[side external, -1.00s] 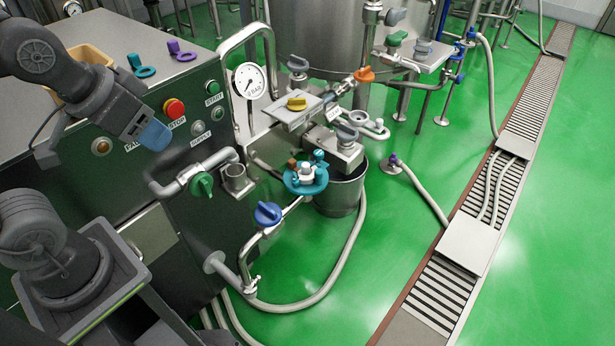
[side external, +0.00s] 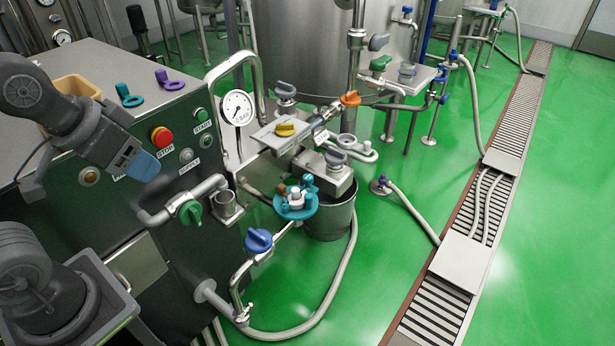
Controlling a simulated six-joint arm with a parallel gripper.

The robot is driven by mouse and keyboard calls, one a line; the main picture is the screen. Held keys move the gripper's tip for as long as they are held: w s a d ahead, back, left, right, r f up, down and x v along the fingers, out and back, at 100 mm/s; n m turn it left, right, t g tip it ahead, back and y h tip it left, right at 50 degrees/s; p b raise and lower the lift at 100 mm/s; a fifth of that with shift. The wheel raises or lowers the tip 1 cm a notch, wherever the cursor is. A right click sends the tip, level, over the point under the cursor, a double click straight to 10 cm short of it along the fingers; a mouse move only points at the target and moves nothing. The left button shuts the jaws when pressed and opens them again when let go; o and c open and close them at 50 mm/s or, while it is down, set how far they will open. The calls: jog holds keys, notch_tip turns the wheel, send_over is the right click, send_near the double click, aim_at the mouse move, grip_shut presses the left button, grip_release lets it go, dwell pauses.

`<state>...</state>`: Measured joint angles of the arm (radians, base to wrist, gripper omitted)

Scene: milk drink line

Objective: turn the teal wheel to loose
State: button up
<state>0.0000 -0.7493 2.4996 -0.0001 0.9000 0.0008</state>
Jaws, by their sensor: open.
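The teal wheel (side external: 297,209) is a round disc with a pale hub and small teal and brown knobs on top. It sits at the end of a steel pipe, in front of a steel bucket (side external: 332,222). Any marking for loose on it is too small to read. My gripper (side external: 144,166), grey with blue at its tip, is over the front of the steel cabinet, to the left of the wheel and well apart from it. It is open and nothing shows in it.
A blue handle (side external: 258,240) and a green knob (side external: 190,212) stand left of the wheel. A yellow knob (side external: 285,129) and a grey handle (side external: 335,158) are behind it. A pressure gauge (side external: 238,108) and a red stop button (side external: 161,137) are near the cabinet. Open green floor lies to the right.

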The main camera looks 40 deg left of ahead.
jog(key=shift+o, duration=0.8)
jog(key=shift+w+r, duration=0.15)
jog(key=shift+w, duration=0.15)
jog(key=shift+o, duration=0.2)
jog(key=w+r+m, duration=0.1)
jog(key=w+m, duration=0.1)
jog(key=w, duration=0.8)
jog(key=shift+w+r+g+h, duration=0.25)
jog(key=shift+r+g+h, duration=0.15)
jog(key=m+g+h, duration=0.2)
jog(key=m, duration=0.5)
send_over(307, 176)
jog(key=s+a, duration=0.4)
notch_tip(307, 176, down, 26)
jog(key=x, duration=1.4)
jog(key=shift+w+d, duration=0.1)
jog(key=shift+d, duration=0.15)
jog(key=c, duration=0.9)
